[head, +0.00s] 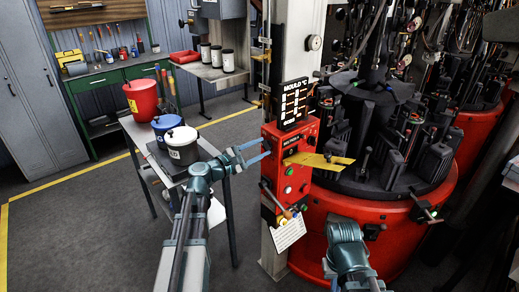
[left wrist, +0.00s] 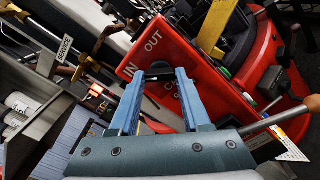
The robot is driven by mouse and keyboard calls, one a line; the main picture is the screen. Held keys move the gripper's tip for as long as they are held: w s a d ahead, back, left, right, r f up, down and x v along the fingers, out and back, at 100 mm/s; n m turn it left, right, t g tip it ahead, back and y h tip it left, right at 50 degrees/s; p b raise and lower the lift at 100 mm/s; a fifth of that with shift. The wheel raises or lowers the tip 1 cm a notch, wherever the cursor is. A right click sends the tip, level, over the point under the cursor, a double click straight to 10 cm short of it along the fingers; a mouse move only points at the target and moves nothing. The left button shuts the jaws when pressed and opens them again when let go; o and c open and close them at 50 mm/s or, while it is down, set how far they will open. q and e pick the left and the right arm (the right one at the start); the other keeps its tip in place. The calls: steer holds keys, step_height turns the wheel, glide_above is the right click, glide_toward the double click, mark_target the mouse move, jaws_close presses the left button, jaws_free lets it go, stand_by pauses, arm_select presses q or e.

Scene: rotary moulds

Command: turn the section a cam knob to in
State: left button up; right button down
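The red control box (head: 290,165) stands beside the mould machine in the head view. In the left wrist view its red panel (left wrist: 190,68) carries the white words IN and OUT and smaller lettering partly covered by a finger. A black knob (left wrist: 158,70) sits below these words. My left gripper (head: 270,148) reaches the box's left side. In the left wrist view the left gripper (left wrist: 155,78) is open, its blue fingertips on either side of the knob. I cannot tell whether they touch it. My right arm shows at the lower right of the head view, but its gripper does not.
A small table (head: 137,136) with red, blue and white pots stands left of my left arm. The round red machine base (head: 385,230) fills the right. A yellow plate (head: 318,160) juts out beside the box. The grey floor (head: 90,220) at left is clear.

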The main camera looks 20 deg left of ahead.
arm_select(q)
steer(key=o, duration=0.5)
steer(key=shift+c, duration=0.2)
steer(key=v, duration=1.4)
steer(key=shift+f, duration=0.1)
